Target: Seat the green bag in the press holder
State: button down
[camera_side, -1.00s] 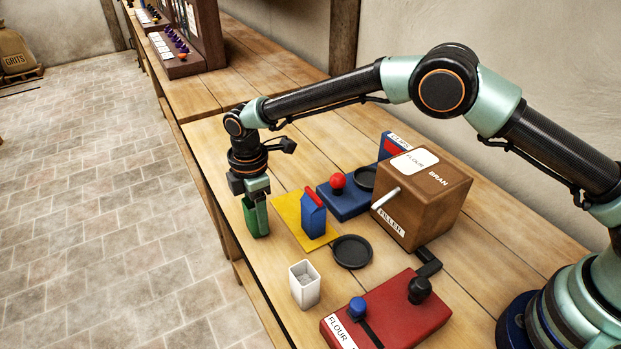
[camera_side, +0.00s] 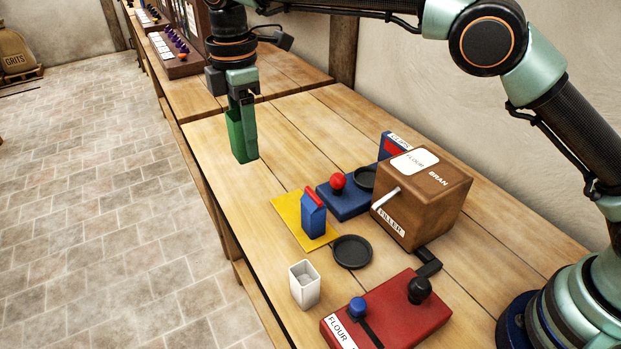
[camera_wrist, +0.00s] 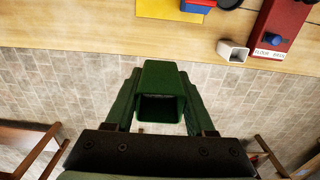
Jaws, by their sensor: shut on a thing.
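My gripper (camera_side: 243,115) is shut on the green bag (camera_side: 240,142), which it holds upright above the bench in the side view. In the wrist view the green bag (camera_wrist: 160,78) sits between the two fingers, its open mouth facing the camera. A blue base with a red knob (camera_side: 338,181) stands on the bench to the lower right of the bag, and a black round holder (camera_side: 365,177) sits at its back. I cannot tell for sure whether this is the press holder. The bag is well apart from it.
A blue bag with a red top (camera_side: 314,214) stands on a yellow mat (camera_side: 287,208). A white open bag (camera_side: 304,286), a black dish (camera_side: 352,252), the brown filler box (camera_side: 430,205) and a red lever base (camera_side: 385,312) stand nearer the front. The bench beneath my gripper is clear.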

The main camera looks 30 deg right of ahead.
jog(key=s+d+f+m, duration=0.15)
jog(key=d+f, duration=0.35)
jog(key=d, duration=0.9)
jog(key=s+d+f+m, duration=0.1)
jog(key=d+f+m, duration=0.25)
jog(key=d, duration=0.95)
jog(key=shift+n, duration=0.3)
jog(key=shift+w+d+f, duration=0.1)
jog(key=shift+f, duration=1.5)
jog(key=shift+w+f, duration=0.1)
jog(key=shift+f, duration=1.45)
jog(key=shift+f, duration=0.6)
jog(key=c, duration=0.5)
grip_release()
notch_tip(320, 180, up, 11)
